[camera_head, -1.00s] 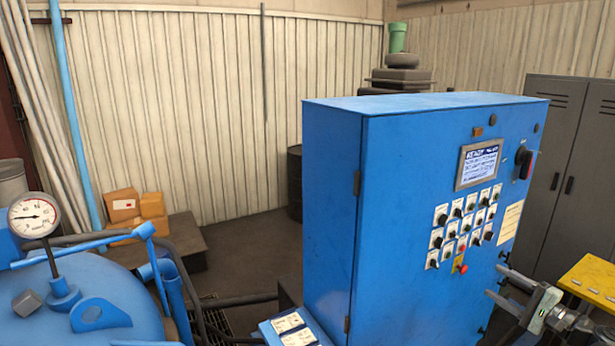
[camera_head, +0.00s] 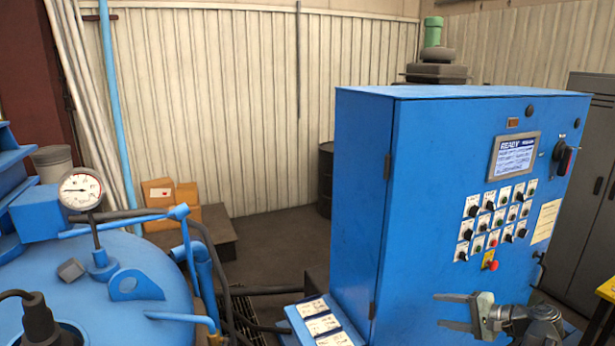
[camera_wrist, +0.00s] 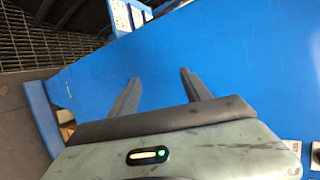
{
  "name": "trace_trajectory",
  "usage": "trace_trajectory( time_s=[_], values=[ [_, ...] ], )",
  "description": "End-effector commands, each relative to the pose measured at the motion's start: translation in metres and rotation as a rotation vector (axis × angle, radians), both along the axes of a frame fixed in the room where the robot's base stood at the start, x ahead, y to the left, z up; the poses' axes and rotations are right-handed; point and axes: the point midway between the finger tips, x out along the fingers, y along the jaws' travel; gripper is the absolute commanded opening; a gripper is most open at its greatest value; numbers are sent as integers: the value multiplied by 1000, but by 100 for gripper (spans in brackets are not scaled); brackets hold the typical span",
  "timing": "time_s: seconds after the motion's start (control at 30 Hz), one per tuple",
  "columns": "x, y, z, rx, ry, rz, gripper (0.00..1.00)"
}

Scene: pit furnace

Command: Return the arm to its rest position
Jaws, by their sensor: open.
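My gripper (camera_head: 442,311) is at the lower right of the head view, in front of the blue control cabinet (camera_head: 365,200). Its two grey fingers point left, stand apart and hold nothing. In the wrist view the open fingers (camera_wrist: 157,92) reach toward a large blue surface, with a clear gap between them. The cabinet front carries a lit screen (camera_head: 515,155), rows of switches and a red button (camera_head: 493,265). I cannot tell from the views whether the fingers touch the cabinet.
A blue furnace vessel (camera_head: 160,290) with a pressure gauge (camera_head: 81,189) stands at the left. A small blue label panel (camera_head: 322,322) is at the bottom middle. A yellow surface (camera_head: 607,290) is at the right edge.

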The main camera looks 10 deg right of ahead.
Motion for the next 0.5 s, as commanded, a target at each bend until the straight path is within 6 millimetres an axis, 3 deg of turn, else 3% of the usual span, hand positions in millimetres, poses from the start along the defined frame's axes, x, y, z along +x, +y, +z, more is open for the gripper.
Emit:
trace_trajectory(
  time_s=[0.03, 0.13, 0.3, 0.4, 0.5],
  values=[
    [10, 33, -27, -49, 44, 72, 56],
    [23, 103, -80, -196, 156, 244, 56],
    [20, 209, -161, -504, 321, 556, 56],
    [10, 257, -197, -706, 389, 729, 56],
    [1, 289, -219, -884, 431, 863, 56]
  ],
)
